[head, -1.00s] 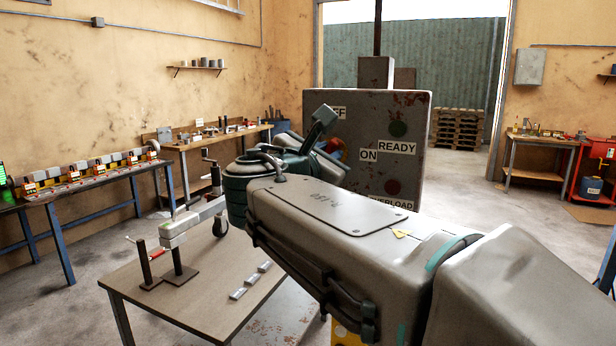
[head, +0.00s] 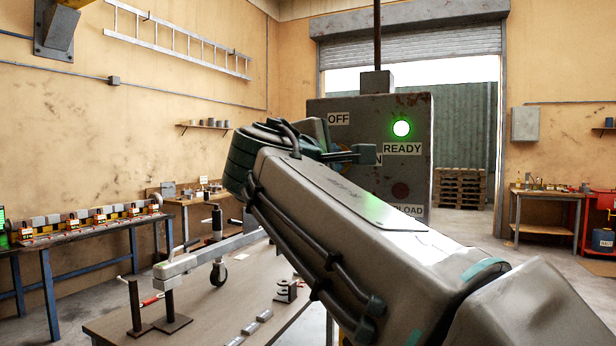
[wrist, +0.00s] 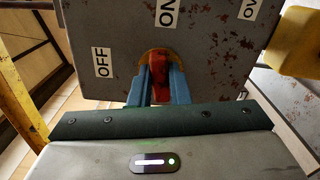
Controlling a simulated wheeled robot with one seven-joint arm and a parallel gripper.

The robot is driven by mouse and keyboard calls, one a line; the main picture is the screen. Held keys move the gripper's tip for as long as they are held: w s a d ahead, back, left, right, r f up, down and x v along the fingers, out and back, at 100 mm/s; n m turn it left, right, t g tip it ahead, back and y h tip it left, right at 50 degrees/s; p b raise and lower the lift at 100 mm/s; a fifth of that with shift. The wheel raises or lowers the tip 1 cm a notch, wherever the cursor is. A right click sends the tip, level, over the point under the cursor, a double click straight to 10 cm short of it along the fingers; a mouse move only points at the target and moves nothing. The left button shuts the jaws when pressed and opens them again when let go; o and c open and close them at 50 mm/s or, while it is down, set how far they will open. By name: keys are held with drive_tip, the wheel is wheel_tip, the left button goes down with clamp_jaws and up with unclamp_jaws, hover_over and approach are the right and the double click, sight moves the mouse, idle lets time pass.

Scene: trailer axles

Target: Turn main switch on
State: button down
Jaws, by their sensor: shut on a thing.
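The grey control cabinet (head: 345,110) stands ahead with OFF, ON and READY labels. Its upper lamp (head: 401,128) glows green beside READY, and the lower red lamp (head: 400,190) is dark. The main switch's red handle (wrist: 160,66) sits on a yellow-orange base between the OFF label (wrist: 101,62) and ON label (wrist: 167,12) in the wrist view. My gripper (wrist: 159,82) is shut on this handle, a blue finger on either side. In the head view my arm hides most of the switch and part of the ON label.
A table (head: 190,331) with a trailer hitch part, a wheel and small metal pieces is at lower left. A workbench (head: 85,240) stands at the left wall. Pallets (head: 459,188) are stacked behind the cabinet. A yellow block (wrist: 296,40) shows at right in the wrist view.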

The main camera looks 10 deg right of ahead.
drive_tip(key=shift+f+m+b, duration=0.2)
drive_tip(key=shift+m+b, duration=0.6)
drive_tip(key=shift+m, duration=0.3)
drive_tip(key=c, duration=1.4)
unclamp_jaws()
drive_tip(key=shift+r, duration=0.1)
drive_tip(key=shift+o, duration=0.2)
drive_tip(key=v, duration=1.4)
drive_tip(key=shift+b, duration=0.4)
